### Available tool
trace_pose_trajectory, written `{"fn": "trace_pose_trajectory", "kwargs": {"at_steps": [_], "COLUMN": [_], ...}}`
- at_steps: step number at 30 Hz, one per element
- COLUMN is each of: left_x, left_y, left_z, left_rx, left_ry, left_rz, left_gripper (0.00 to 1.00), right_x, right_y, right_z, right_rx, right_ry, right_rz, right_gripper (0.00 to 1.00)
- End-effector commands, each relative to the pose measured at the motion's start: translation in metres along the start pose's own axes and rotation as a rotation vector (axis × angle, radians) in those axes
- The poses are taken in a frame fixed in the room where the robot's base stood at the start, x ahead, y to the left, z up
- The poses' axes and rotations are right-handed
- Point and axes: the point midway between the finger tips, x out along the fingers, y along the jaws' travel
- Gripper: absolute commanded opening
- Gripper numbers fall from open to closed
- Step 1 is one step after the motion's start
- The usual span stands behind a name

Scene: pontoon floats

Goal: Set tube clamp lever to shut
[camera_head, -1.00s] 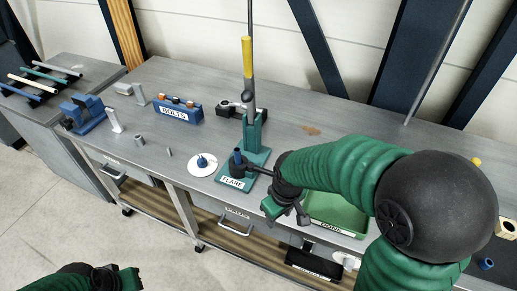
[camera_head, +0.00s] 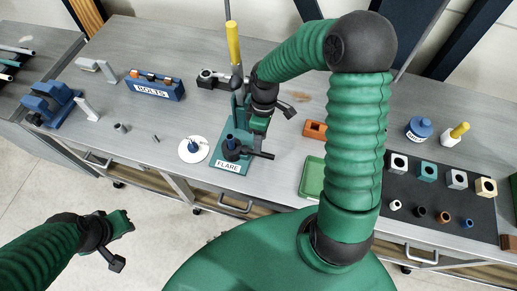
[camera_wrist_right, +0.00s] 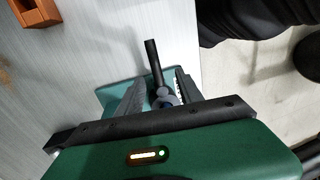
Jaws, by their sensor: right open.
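The green flare stand, labelled FLARE (camera_head: 228,166), stands on the bench in the head view. On its base is a dark round tube clamp (camera_head: 231,147) with a black lever (camera_head: 260,154) sticking out to the right. The lever also shows in the right wrist view (camera_wrist_right: 152,56), with the clamp (camera_wrist_right: 163,96) beyond my fingers. My right gripper (camera_head: 255,130) is open just above and behind the clamp; its fingers (camera_wrist_right: 158,92) stand apart, and no contact with the lever shows. My left gripper (camera_head: 124,240) hangs over the floor in front of the bench; its jaws are unclear.
A yellow-handled upright lever (camera_head: 233,42) rises behind the clamp. A white disc (camera_head: 193,150) with a blue plug lies left of the stand. A blue BOLTS rack (camera_head: 155,88) is farther left. An orange block (camera_head: 315,130) and a green tray (camera_head: 311,180) lie to the right.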

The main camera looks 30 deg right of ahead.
Motion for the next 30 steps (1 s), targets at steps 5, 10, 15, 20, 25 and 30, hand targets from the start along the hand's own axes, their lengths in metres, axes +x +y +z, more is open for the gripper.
{"fn": "trace_pose_trajectory", "kwargs": {"at_steps": [5,10,15,20,25,30], "left_x": [-0.003,-0.004,-0.004,-0.003,-0.003,-0.003], "left_y": [0.0,0.001,0.0,0.0,0.0,0.0], "left_z": [-0.001,-0.001,-0.001,-0.001,-0.001,-0.001], "left_rx": [0.001,0.002,0.001,0.001,0.001,0.001], "left_ry": [0.001,0.001,0.0,0.0,0.0,0.0], "left_rz": [0.0,0.0,0.0,0.0,0.0,0.0], "left_gripper": [0.23,0.23,0.23,0.23,0.23,0.23], "right_x": [0.041,0.06,0.064,0.064,0.064,0.064], "right_y": [-0.001,-0.003,-0.004,-0.002,-0.001,-0.001], "right_z": [0.003,0.001,-0.002,-0.001,0.001,0.002], "right_rx": [0.001,0.002,0.003,0.003,0.003,0.003], "right_ry": [-0.001,-0.001,-0.002,-0.001,0.0,-0.001], "right_rz": [-0.005,0.001,0.005,0.004,0.002,0.002], "right_gripper": [0.43,0.43,0.43,0.38,0.16,0.0]}}
